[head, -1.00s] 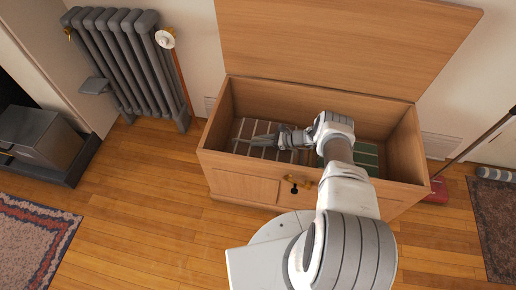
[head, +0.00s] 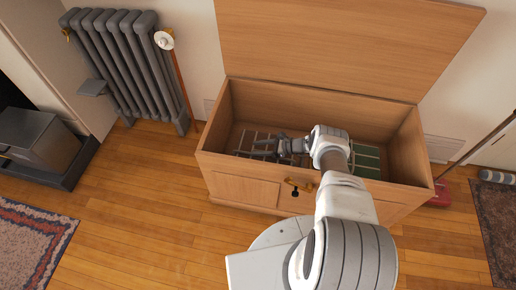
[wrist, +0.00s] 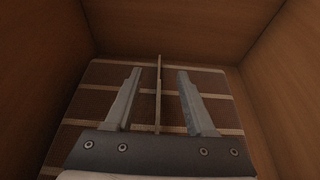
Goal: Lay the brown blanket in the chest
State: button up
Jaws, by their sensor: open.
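The open wooden chest (head: 240,187) stands by the wall with its lid (head: 345,45) raised. The brown blanket (head: 251,147), a flat dark piece with pale lines, lies inside the left part of the chest. It also shows in the wrist view (wrist: 95,101), below my fingers. My gripper (head: 264,149) is inside the chest, over the blanket. In the wrist view my gripper (wrist: 155,72) has its fingers apart, with a thin upright pale-brown strip between them, touching neither. My arm hides part of the chest floor.
A green striped piece (head: 367,161) lies in the right part of the chest. The chest's walls rise close around my gripper. A radiator (head: 122,62) stands left, and a red floor tool (head: 438,194) stands right.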

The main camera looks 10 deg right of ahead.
jog(key=p+v, duration=0.2)
jog(key=v, duration=1)
jog(key=w+r+n+g+h, duration=0.1)
jog(key=w+r+n+g, duration=0.15)
jog(key=r, duration=0.85)
jog(key=w+r+n+g+h, duration=0.1)
jog(key=w+r+n, duration=0.3)
jog(key=r, duration=0.6)
jog(key=s+a+r+n+h, duration=0.2)
jog(key=a+r+n, duration=0.1)
jog(key=r, duration=0.7)
jog(key=s+a+r+n+h, duration=0.2)
jog(key=s+r+n, duration=0.1)
jog(key=r, duration=0.7)
jog(key=s+a+r+n+h, duration=0.4)
jog(key=s+r+n, duration=0.1)
jog(key=s+r, duration=0.9)
jog(key=s+r+n+t+h, duration=0.2)
jog(key=s+r+n+t, duration=0.1)
jog(key=s, duration=1.3)
jog(key=shift+r+n+t, duration=0.25)
jog(key=shift+n+t, duration=0.3)
jog(key=shift+n, duration=0.4)
